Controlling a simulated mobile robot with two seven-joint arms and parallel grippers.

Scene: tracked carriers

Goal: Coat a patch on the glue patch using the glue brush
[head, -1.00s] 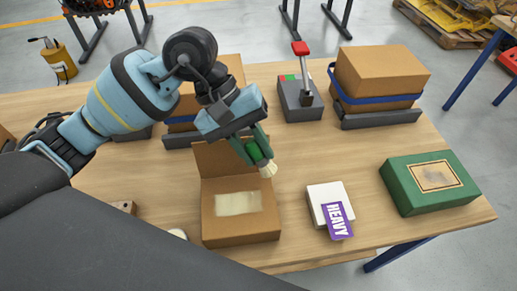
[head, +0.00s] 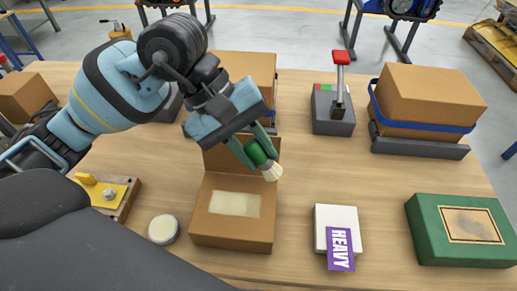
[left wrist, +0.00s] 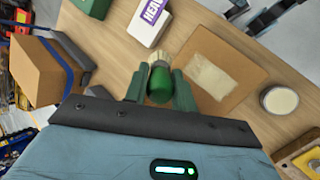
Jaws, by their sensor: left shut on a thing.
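My left gripper (head: 255,149) is shut on the green handle of the glue brush (head: 272,172), whose cream bristles point down and toward the right. The brush also shows between the fingers in the left wrist view (left wrist: 159,85). A pale rectangular glue patch (head: 235,203) lies on the open cardboard box (head: 232,233). The bristles are above and right of the patch, seemingly clear of it. The patch shows fully in the left wrist view (left wrist: 212,77). My right gripper is in neither view.
A round pot of cream stuff (head: 163,229) stands left of the cardboard. A white box with a purple HEAVY label (head: 340,248) and a green box with a framed patch (head: 462,230) stand right. A red-handled lever device (head: 333,108) and strapped carton (head: 428,97) stand behind.

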